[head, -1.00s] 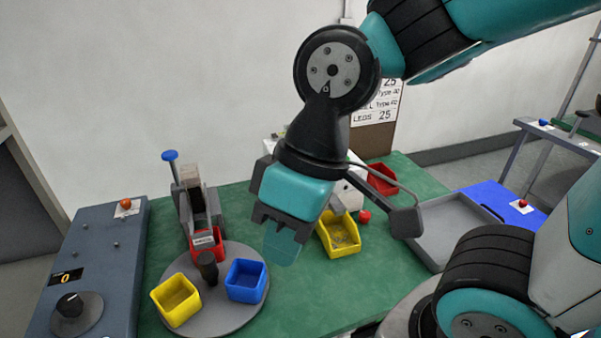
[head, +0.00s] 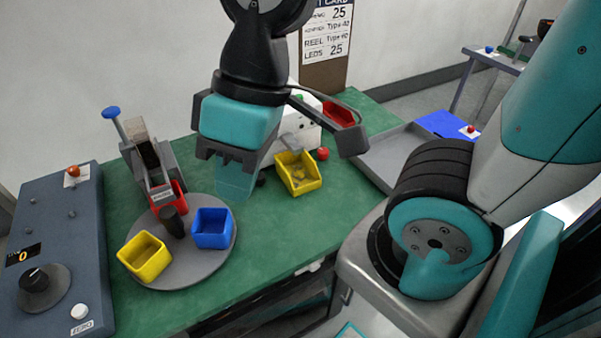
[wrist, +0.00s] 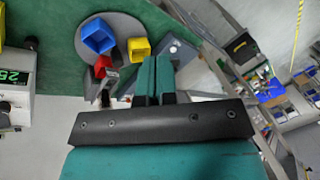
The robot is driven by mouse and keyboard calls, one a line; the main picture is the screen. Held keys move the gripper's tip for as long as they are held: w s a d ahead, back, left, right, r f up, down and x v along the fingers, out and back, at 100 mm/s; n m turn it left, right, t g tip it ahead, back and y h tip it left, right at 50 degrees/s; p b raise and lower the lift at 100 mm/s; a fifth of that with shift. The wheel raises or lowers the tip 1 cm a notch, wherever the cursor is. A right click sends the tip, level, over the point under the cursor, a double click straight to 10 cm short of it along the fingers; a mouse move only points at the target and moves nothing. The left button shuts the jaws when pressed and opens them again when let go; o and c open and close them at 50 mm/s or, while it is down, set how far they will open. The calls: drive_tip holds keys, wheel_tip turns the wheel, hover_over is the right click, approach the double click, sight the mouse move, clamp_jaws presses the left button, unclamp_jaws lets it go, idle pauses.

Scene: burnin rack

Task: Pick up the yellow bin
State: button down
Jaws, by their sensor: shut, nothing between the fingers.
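Two yellow bins show in the head view. One yellow bin (head: 145,258) sits on the front left of a grey round plate (head: 186,274). It looks empty and also shows in the wrist view (wrist: 139,49). The other yellow bin (head: 298,173) stands on the green table by a white machine and has small grey pieces in it. My gripper (head: 234,190) points down above the table, right of the plate and left of the filled bin. Its teal fingers are together with nothing between them; they also show in the wrist view (wrist: 156,75).
A dispenser (head: 147,160) stands behind. A grey control box (head: 60,250) is at left, a grey tray (head: 385,157) at right. Green table front is clear.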

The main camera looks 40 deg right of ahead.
drive_tip(key=c, duration=1.5)
unclamp_jaws()
drive_tip(key=shift+w+d+f, duration=0.1)
drive_tip(key=shift+w+f, duration=0.05)
drive_tip(key=shift+w, duration=0.05)
drive_tip(key=shift+o, duration=1.3)
drive_tip(key=w+d+f+m+h+b, duration=0.1)
drive_tip(key=w+d+f+m+b, duration=0.2)
drive_tip(key=w+d+f, duration=0.3)
drive_tip(key=w+d+m, duration=0.1)
drive_tip(key=w, duration=0.3)
drive_tip(key=shift+w+d+m+t+h+b, duration=0.2)
drive_tip(key=shift+d+m+t+h+b, duration=0.1)
drive_tip(key=shift+h+b, duration=0.1)
drive_tip(key=m+h+b, duration=0.2)
drive_tip(key=m, duration=0.4)
hover_over(290, 191)
wheel_tip(290, 191, down, 20)
drive_tip(key=shift+w+d+f, duration=0.1)
drive_tip(key=shift+d, duration=0.05)
drive_tip(key=shift+f, duration=3.1)
